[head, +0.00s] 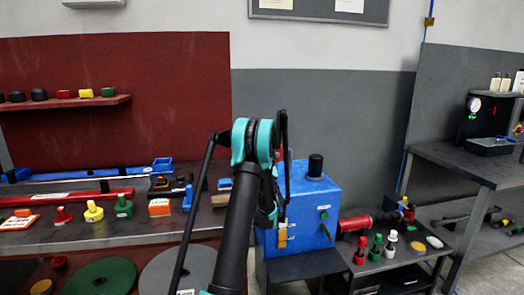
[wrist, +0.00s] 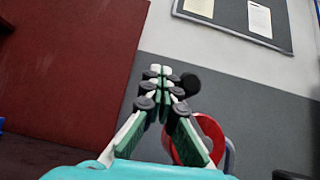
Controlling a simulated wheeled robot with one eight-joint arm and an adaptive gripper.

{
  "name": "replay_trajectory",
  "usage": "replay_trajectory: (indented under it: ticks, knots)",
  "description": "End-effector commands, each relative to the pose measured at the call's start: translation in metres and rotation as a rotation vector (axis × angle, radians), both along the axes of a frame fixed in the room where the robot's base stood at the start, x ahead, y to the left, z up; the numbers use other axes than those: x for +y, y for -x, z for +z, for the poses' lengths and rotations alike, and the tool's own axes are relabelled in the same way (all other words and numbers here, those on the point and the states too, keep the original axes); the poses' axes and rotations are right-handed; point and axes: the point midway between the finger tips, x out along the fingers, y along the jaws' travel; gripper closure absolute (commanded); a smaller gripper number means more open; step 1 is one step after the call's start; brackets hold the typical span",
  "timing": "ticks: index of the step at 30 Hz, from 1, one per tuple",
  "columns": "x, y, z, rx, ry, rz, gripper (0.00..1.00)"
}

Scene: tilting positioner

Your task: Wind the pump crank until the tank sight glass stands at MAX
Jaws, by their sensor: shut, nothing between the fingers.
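A blue box-shaped unit (head: 318,205) with a black cylindrical knob (head: 316,165) on top stands right of my arm in the head view. An orange-yellow part (head: 282,236) and a small green spot show on its front. I cannot make out the pump crank or a sight-glass level with certainty; my arm covers part of the unit. My gripper (wrist: 160,72) is shut and empty in the wrist view. Behind its fingers are a round black part (wrist: 189,84) and a red-rimmed round part (wrist: 205,140); I cannot tell whether the fingers touch either.
A bench (head: 130,232) with several coloured knobs and blocks is at left. A low dark stand (head: 395,275) at right carries a red cylinder (head: 355,222) and red, green and white pegs. A grey table (head: 455,160) is at far right. A noticeboard (wrist: 235,18) hangs on the wall.

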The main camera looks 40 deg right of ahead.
Motion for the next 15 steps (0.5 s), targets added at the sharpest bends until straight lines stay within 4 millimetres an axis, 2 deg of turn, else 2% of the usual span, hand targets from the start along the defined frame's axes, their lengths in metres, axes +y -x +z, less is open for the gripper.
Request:
replay_trajectory:
  ticks: [8, 15]
  knots:
    - [0.000, 0.001, -0.001, 0.000, 0.000, -0.001, 1.00]
    - [0.010, 0.020, -0.022, 0.000, 0.000, -0.003, 1.00]
